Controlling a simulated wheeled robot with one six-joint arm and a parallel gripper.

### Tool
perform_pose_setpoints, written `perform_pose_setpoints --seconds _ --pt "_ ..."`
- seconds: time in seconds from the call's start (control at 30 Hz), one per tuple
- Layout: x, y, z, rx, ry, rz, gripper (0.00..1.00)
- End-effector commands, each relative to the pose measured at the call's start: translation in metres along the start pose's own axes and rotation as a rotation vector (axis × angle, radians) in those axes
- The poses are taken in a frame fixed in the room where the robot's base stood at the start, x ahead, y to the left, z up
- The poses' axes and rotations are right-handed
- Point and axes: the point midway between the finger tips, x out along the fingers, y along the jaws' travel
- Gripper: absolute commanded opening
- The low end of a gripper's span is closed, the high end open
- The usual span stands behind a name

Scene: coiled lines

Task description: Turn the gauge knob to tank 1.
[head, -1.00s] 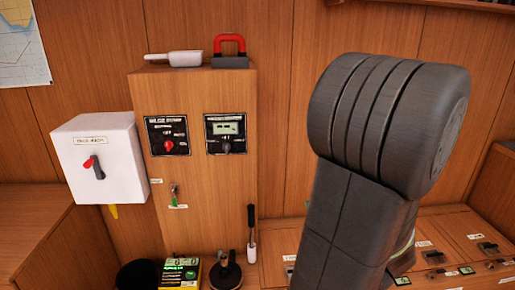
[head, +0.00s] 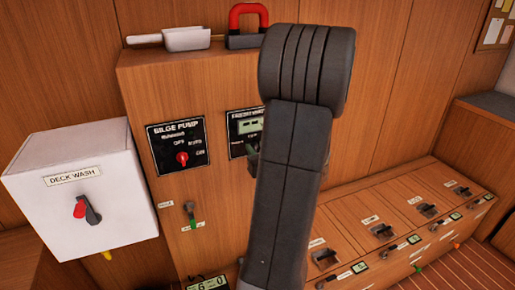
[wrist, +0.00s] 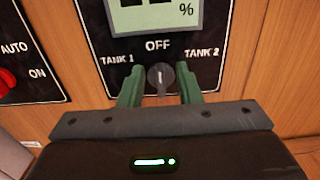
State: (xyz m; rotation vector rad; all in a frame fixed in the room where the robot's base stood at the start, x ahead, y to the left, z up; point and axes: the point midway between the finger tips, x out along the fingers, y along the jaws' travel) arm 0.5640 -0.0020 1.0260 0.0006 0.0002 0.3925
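The gauge panel (wrist: 103,42) is black, with a grey display (wrist: 155,14) showing a % sign. Below the display are the labels TANK 1 at left, OFF at top and TANK 2 at right. The round grey gauge knob (wrist: 160,77) sits beneath OFF, and its light mark looks roughly upright, toward OFF. My gripper (wrist: 160,70) is open, its green fingers on either side of the knob with a gap visible at each side. In the head view the panel (head: 243,125) shows only in part; my arm hides the knob and most of the gripper.
The bilge pump panel (head: 178,146) with a red knob (head: 182,158) is just left of the gauge. A white deck wash box (head: 80,195) with a red-and-black switch stands further left. A red-handled object (head: 247,25) and a white scoop (head: 185,38) lie on top of the cabinet.

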Motion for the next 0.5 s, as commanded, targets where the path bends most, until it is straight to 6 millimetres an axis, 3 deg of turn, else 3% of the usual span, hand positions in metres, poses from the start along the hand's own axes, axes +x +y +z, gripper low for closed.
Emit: perform_pose_setpoints --seconds 0.27,0.4,0.5 --pt "0.0012 0.0001 0.0 0.0 0.0 0.0 0.29" --pt "0.001 0.0001 0.0 -0.001 0.0 0.0 0.01" --pt "0.001 0.0001 0.0 0.0 0.0 0.0 0.0"
